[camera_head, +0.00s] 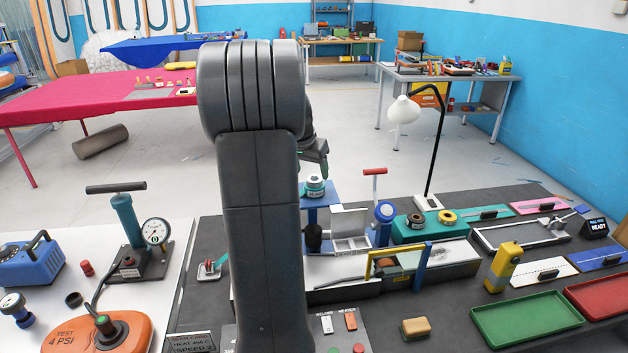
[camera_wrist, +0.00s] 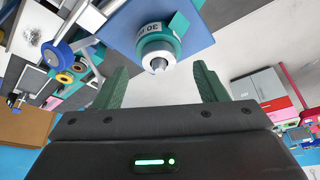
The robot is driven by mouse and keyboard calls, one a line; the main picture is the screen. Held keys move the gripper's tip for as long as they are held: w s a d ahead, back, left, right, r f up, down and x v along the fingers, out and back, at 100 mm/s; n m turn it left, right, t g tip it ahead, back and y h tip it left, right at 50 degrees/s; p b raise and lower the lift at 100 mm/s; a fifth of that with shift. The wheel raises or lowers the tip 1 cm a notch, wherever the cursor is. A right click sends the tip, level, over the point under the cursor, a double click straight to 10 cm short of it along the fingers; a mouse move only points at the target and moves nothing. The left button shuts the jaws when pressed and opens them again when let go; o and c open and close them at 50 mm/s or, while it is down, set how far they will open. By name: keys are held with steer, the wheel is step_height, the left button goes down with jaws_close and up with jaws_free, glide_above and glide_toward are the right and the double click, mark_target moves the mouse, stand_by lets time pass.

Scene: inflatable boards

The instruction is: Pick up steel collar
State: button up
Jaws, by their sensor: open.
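A round piece with a silvery ring and pale pointed centre (camera_wrist: 158,58) shows in the wrist view; it looks like the steel collar, but I cannot be sure. It sits on a teal round body with a white band marked 30, over a blue platform (camera_wrist: 195,42). In the head view the teal-and-white piece (camera_head: 315,186) stands on a blue stand (camera_head: 322,214). My gripper (camera_wrist: 162,80) is open, its two green fingers apart on either side of the piece's line, with nothing between them. In the head view my gripper (camera_head: 318,156) shows partly behind my arm, above the stand.
A red-topped post (camera_head: 375,172) and a blue round knob (camera_head: 385,212) stand right of the blue stand. A black cup (camera_head: 313,238) is close in front. A lamp (camera_head: 404,110) rises further right. Green (camera_head: 525,318) and red (camera_head: 605,295) trays lie at the front right.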

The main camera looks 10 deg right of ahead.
mark_target(313, 176)
steer(key=x, duration=0.2)
steer(key=shift+w+d+f+p, duration=0.25)
steer(key=shift+d+p, duration=0.05)
steer(key=shift+d, duration=0.05)
steer(key=shift+f, duration=0.35)
steer(key=c, duration=1.1)
steer(key=shift+c, duration=0.2)
